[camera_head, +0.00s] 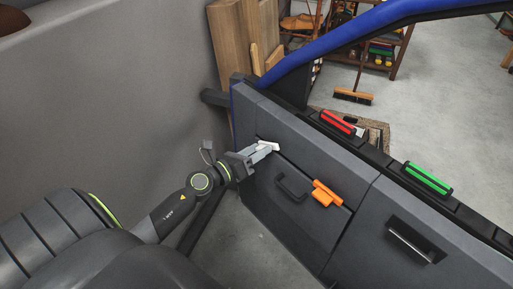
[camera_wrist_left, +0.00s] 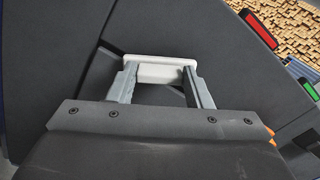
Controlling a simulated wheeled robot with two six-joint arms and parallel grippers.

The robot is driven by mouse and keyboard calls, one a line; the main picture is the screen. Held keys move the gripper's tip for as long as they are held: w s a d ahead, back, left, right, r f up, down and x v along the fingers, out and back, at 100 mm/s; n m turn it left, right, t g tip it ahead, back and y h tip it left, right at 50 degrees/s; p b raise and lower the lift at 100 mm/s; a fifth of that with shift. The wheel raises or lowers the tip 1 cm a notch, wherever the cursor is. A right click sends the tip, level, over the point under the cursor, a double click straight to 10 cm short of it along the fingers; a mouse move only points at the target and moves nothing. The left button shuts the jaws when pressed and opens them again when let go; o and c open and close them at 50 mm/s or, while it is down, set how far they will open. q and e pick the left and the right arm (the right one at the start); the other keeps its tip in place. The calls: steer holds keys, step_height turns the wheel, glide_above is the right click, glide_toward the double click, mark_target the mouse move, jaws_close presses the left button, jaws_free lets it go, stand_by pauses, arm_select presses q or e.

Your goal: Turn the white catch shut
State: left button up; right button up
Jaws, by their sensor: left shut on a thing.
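The white catch (camera_head: 268,145) sits on the inner face of the grey car door (camera_head: 313,144), near its upper left part. It also shows in the left wrist view (camera_wrist_left: 160,69) as a white bar lying nearly level across the picture. My left gripper (camera_head: 264,152) comes in from the left at the catch. In the left wrist view its two fingers (camera_wrist_left: 162,86) stand on either side of the catch's lower part and are shut on it. The fingertips hide the catch's sides. My right gripper is not in view.
An orange handle (camera_head: 326,193) and a dark pull handle (camera_head: 293,187) are just right of the catch. Another dark handle (camera_head: 415,240) is lower right. Red (camera_head: 338,123) and green (camera_head: 428,179) parts line the door's top. A blue frame (camera_head: 360,27) rises above.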

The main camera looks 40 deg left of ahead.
arm_select(q)
steer(key=n+p, duration=0.2)
steer(key=n, duration=0.2)
steer(key=shift+r+n, duration=0.1)
steer(key=shift+n, duration=0.2)
steer(key=n+p, duration=0.2)
steer(key=n, duration=0.2)
steer(key=shift+a, duration=0.1)
steer(key=shift+f+n+p, duration=0.25)
steer(key=shift+n+p, duration=0.8)
steer(key=shift+n, duration=0.65)
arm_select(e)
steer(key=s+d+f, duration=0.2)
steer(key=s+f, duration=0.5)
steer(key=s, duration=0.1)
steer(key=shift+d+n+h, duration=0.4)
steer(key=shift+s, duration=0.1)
arm_select(q)
steer(key=o, duration=1)
steer(key=shift+f, duration=0.1)
